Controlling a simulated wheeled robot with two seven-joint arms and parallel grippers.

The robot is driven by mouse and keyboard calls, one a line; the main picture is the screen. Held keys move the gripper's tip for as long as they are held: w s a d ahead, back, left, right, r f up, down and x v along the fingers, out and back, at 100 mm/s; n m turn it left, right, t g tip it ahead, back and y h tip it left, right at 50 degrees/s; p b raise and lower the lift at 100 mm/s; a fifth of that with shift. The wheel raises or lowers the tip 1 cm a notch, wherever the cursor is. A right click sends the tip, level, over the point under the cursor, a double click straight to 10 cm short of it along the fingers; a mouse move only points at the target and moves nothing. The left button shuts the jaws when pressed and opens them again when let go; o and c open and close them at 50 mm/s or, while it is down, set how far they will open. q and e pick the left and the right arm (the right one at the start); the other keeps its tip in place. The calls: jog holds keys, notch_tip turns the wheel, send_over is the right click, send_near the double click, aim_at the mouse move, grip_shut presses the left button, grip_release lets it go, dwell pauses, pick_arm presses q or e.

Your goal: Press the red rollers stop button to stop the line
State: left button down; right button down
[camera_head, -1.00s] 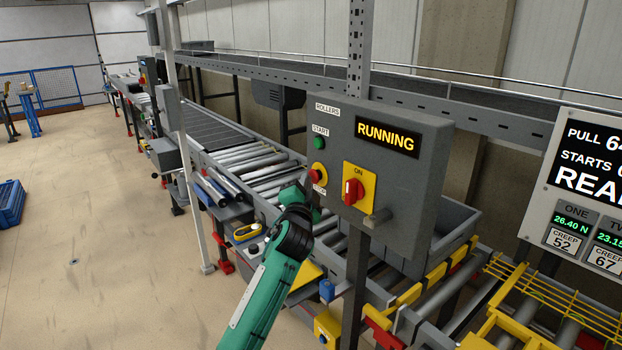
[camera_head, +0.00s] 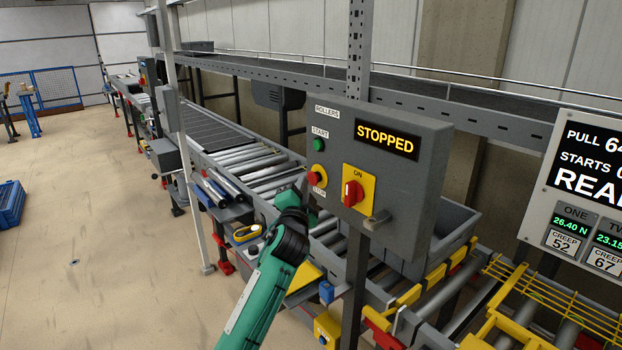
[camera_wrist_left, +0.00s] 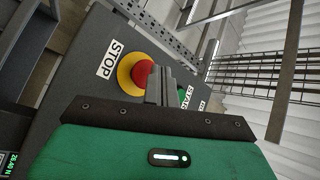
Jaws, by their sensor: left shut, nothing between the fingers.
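The red stop button (camera_head: 316,179) sits on a yellow collar on the grey control box (camera_head: 430,190). It also shows in the left wrist view (camera_wrist_left: 141,73), next to a STOP label. The box's display (camera_head: 386,140) reads STOPPED. My left gripper (camera_head: 302,184) is shut and empty, just left of the button in the head view. In the left wrist view its closed fingers (camera_wrist_left: 161,82) are right beside the button and overlap its edge. I cannot tell whether they touch it. My right gripper is not in view.
A green start button (camera_head: 319,145) is above the stop button. A red rotary switch (camera_head: 353,193) on a yellow plate, marked ON, is to the right. The roller conveyor (camera_head: 262,165) runs behind the box. A grey post (camera_head: 187,150) stands left. Open floor lies at left.

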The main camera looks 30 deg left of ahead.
pick_arm(q)
jog(key=shift+s+a, duration=0.15)
jog(key=shift+s, duration=0.1)
jog(key=shift+s+a+p, duration=0.25)
jog(key=shift+s+a, duration=0.05)
jog(key=shift+s, duration=0.45)
jog(key=shift+s+a+p, duration=0.3)
jog(key=shift+s, duration=0.45)
jog(key=shift+s+a+p, duration=0.25)
jog(key=shift+s+a, duration=0.05)
jog(key=shift+s, duration=0.45)
